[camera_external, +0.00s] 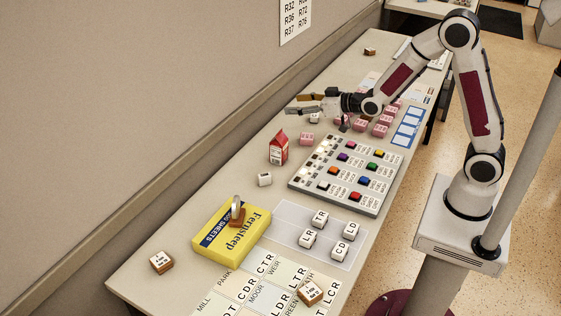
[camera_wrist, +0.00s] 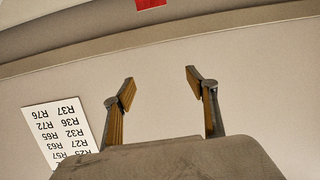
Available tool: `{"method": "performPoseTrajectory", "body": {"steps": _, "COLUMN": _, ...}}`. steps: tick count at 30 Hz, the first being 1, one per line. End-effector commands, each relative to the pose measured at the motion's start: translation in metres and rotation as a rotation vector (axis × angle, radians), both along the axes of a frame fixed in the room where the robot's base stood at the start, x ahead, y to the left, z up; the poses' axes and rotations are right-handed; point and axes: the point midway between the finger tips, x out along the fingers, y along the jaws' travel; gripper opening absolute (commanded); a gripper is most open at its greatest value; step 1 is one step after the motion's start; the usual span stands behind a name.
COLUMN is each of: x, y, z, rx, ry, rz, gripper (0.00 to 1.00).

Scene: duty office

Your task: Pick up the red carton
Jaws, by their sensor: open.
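The red carton (camera_external: 278,148) is a small red and white milk-style carton. It stands upright on the table, left of the grey button panel. My gripper (camera_external: 289,104) is above the table, farther along it than the carton, and points left toward the wall. Its fingers are apart with nothing between them. In the wrist view my gripper (camera_wrist: 160,85) is open, with the grey wall between the fingers. The carton cannot be made out for certain in the wrist view; a red patch at its top edge is cut off.
A grey button panel (camera_external: 350,176) lies right of the carton. A small white block (camera_external: 265,179) and pink blocks (camera_external: 306,139) stand close to the carton. A yellow box (camera_external: 228,238) lies nearer the camera. The wall (camera_external: 130,110) borders the table's left side.

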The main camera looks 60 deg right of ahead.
Motion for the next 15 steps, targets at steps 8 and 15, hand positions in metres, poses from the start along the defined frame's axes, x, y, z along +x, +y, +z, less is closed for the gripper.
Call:
{"method": "performPoseTrajectory", "body": {"steps": 8, "x": 0.024, "y": 0.002, "z": -0.027, "rx": 0.008, "ry": -0.106, "rz": 0.011, "gripper": 0.57}}
{"method": "performPoseTrajectory", "body": {"steps": 15, "x": 0.036, "y": 0.004, "z": -0.049, "rx": 0.018, "ry": -0.201, "rz": 0.018, "gripper": 0.57}}
